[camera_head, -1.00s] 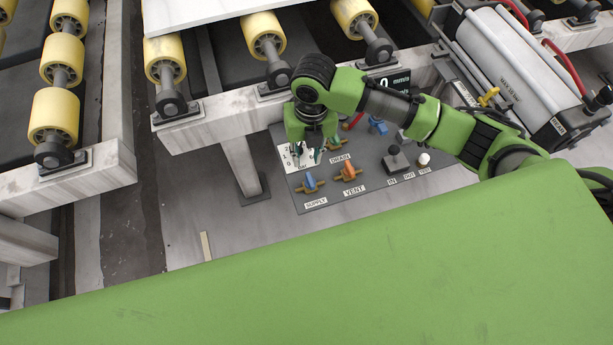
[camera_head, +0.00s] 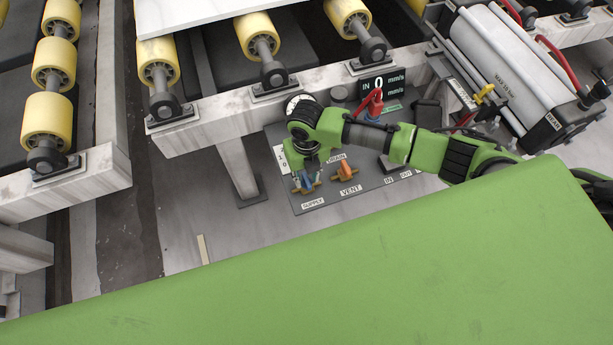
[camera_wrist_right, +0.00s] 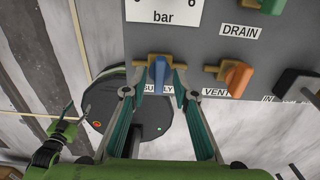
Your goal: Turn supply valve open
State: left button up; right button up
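The supply valve has a blue handle (camera_wrist_right: 158,72) on a brass body, above the SUPPLY label on the grey panel. In the head view, the valve (camera_head: 308,186) is partly covered by my right gripper (camera_head: 303,178), which points down at it. In the wrist view, the fingers of my right gripper (camera_wrist_right: 153,92) are apart, one on each side of the handle. I see gaps beside the handle; contact is not visible. The handle points roughly straight down towards its label in the wrist view.
The orange vent valve (camera_wrist_right: 237,76) is close to the right of the supply valve. The green drain valve (camera_wrist_right: 270,5) is above it. A pressure gauge labelled bar (camera_wrist_right: 163,8) is above. A roller conveyor frame (camera_head: 225,117) stands behind the panel.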

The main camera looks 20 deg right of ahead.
jog(key=shift+f, duration=0.3)
grip_shut()
jog(key=shift+r, duration=0.1)
